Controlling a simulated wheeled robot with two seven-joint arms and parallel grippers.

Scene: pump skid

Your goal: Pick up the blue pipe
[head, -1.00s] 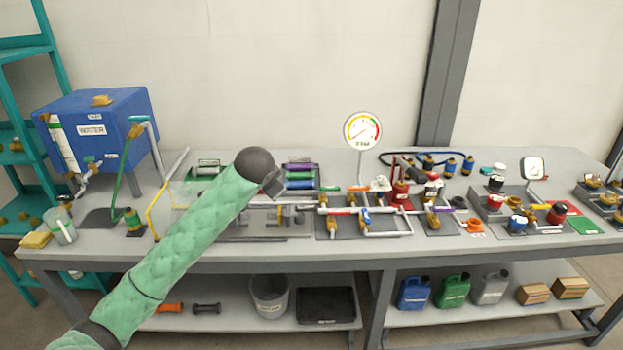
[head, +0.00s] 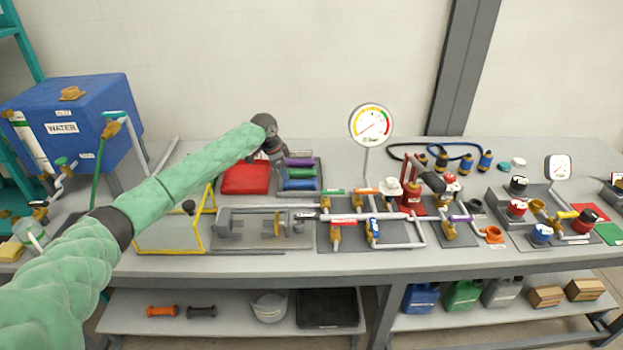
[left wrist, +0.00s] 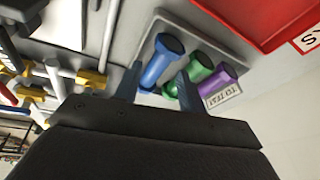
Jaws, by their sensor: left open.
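The blue pipe (head: 300,184) lies in a grey tray (head: 281,191) at the back of the bench, nearest the front of three coloured pipes. Behind it are a green pipe (head: 303,174) and a purple pipe (head: 300,162). My left gripper (head: 280,162) is over the left part of this tray, pointing down. In the left wrist view, the open fingers (left wrist: 157,84) appear on either side of the blue pipe (left wrist: 163,58); I see no firm contact. The green pipe (left wrist: 196,68) lies close by the right finger. My right gripper is not in view.
A red tray (head: 245,180) sits just left of the pipes. A yellow-framed clear panel (head: 172,234) and a clamp fixture (head: 250,228) are in front. The assembled piping (head: 345,216) and pressure gauge (head: 370,124) stand to the right.

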